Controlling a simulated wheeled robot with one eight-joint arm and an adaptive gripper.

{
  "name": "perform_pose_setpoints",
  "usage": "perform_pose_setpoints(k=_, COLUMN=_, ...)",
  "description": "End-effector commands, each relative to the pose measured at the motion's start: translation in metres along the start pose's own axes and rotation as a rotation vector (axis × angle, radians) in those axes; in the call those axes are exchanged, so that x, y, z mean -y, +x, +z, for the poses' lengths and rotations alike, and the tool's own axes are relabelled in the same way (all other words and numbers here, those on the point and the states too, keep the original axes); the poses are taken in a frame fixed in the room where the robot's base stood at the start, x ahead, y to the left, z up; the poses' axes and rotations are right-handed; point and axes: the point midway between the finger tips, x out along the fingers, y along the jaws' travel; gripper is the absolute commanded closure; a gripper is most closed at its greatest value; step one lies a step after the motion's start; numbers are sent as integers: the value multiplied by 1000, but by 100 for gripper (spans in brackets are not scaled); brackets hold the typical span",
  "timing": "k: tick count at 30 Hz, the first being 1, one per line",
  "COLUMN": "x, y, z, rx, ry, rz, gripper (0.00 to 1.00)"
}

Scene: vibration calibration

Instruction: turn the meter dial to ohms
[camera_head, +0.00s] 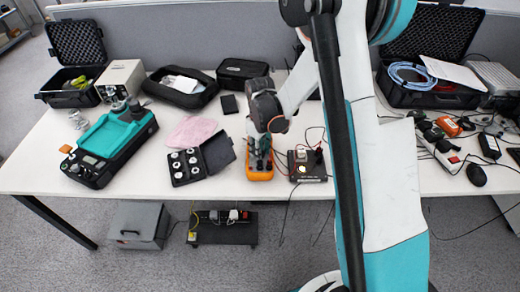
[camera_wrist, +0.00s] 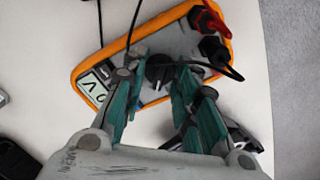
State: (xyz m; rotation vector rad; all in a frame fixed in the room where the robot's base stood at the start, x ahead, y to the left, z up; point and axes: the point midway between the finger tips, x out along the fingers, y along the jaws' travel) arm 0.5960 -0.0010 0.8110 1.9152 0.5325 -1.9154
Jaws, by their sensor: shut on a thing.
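The orange-rimmed meter (camera_head: 260,177) lies on the white table, just under my gripper (camera_head: 262,155). In the wrist view the meter (camera_wrist: 172,14) is tilted, with a small display (camera_wrist: 93,87) at its lower left. Its round black dial (camera_wrist: 158,68) sits mid-face, between the teal fingers of my gripper (camera_wrist: 157,80), which are shut on it. The dial's pointer and markings are too small or hidden to read. A red plug (camera_wrist: 211,22) and a black plug (camera_wrist: 213,48) sit in the meter's upper right end.
A black lead crosses the meter close to my fingers. A small device with wires (camera_head: 307,166) stands right of the meter. An open black case with white discs (camera_head: 196,163) lies left of it. A teal-and-black instrument (camera_head: 108,143) stands farther left. The table's front edge is close.

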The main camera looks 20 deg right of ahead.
Motion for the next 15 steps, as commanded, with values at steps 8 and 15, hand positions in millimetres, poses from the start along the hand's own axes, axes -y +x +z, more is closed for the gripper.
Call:
perform_pose_setpoints(k=8, x=0, y=0, z=0, rx=0, ry=122, rz=0, gripper=97)
perform_pose_setpoints(k=15, x=0, y=0, z=0, rx=0, ry=157, rz=0, gripper=97)
